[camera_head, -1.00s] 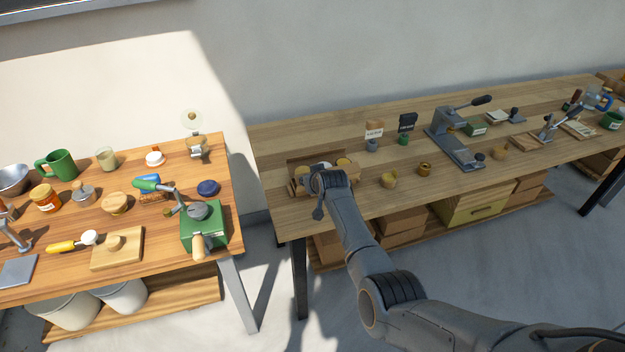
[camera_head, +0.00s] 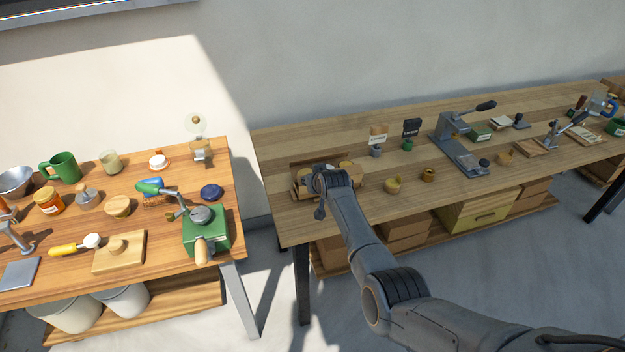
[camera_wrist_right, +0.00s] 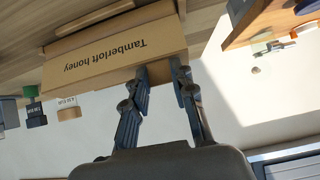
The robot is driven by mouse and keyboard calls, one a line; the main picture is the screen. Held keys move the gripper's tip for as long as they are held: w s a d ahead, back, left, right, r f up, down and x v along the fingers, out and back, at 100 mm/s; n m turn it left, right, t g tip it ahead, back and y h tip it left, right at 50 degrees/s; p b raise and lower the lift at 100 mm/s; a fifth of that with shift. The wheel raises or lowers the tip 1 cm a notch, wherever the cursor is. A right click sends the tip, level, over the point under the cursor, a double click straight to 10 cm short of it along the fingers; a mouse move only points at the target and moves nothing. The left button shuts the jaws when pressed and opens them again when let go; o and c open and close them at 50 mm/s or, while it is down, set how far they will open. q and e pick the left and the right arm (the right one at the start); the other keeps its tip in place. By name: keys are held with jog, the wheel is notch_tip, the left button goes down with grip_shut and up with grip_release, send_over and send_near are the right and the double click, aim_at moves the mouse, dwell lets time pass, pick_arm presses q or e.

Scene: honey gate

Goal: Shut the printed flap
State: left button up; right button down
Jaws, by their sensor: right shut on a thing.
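The printed flap (camera_wrist_right: 115,58) is a tan cardboard panel reading "Tamberloft honey", upside down in the right wrist view. It belongs to a cardboard box (camera_wrist_right: 160,12) on the wooden bench. In the head view the box (camera_head: 298,188) is at the bench's left end, largely hidden behind my right gripper (camera_head: 326,180). Round tan-topped things show beside the gripper there. In the right wrist view my right gripper (camera_wrist_right: 160,70) has its fingers at the flap's edge and is shut on it. The exact contact is partly hidden. My left gripper is not in view.
A gap separates the bench from the left table (camera_head: 130,265), crowded with kitchen things.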

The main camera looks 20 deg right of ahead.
jog(key=shift+w+r, duration=0.15)
jog(key=shift+r, duration=0.15)
dwell(0.4)
jog(key=c, duration=1.3)
grip_release()
jog(key=shift+o, duration=1.1)
jog(key=shift+w+f, duration=0.15)
jog(key=shift+f, duration=0.2)
jog(key=v, duration=1.2)
jog(key=shift+a, duration=0.1)
